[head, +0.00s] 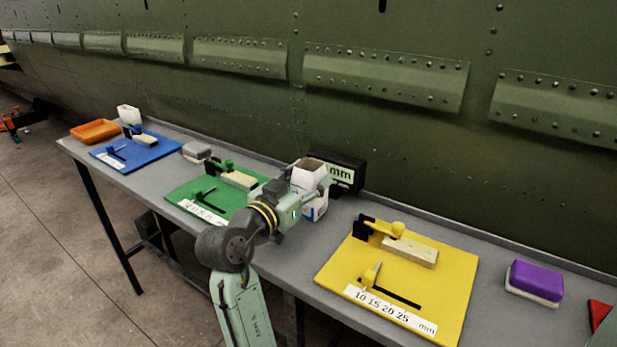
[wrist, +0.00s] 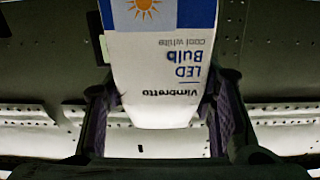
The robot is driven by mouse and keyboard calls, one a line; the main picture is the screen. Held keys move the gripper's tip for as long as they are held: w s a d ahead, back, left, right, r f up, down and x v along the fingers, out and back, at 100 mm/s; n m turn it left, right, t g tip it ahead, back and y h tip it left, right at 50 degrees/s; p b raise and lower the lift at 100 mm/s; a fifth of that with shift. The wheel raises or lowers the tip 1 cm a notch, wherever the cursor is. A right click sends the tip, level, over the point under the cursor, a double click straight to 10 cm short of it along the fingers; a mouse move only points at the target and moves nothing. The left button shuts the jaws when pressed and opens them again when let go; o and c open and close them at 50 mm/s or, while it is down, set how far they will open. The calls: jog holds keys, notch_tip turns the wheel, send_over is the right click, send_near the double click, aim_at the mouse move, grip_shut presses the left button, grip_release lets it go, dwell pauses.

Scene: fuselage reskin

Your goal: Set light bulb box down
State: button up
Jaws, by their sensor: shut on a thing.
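The light bulb box (head: 309,174) is white with blue parts and stands about upright over the grey table, between the green board and the yellow board. In the wrist view the box (wrist: 165,65) shows its LED Bulb print upside down, with a blue panel and an orange sun. My gripper (head: 312,190) is shut on the box, and in the wrist view its two dark fingers (wrist: 160,115) flank it. My gripper covers part of the box in the head view. I cannot tell whether the box's bottom touches the table.
A black box marked mm (head: 348,172) stands close behind the light bulb box. The green board (head: 187,192) and the yellow board (head: 400,285) carry tools and wood blocks. A purple-topped block (head: 536,281) lies at right. The green riveted fuselage wall (head: 400,130) rises behind the grey table (head: 300,262).

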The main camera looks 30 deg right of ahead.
jog(key=shift+f, duration=0.1)
jog(key=o, duration=0.8)
jog(key=shift+f, duration=0.1)
jog(key=shift+c, duration=0.2)
jog(key=o, duration=0.5)
jog(key=shift+r, duration=0.3)
jog(key=b+v, duration=0.2)
jog(key=v, duration=1)
jog(key=shift+f+b, duration=0.1)
jog(key=shift+b, duration=0.2)
jog(key=shift+w, duration=0.1)
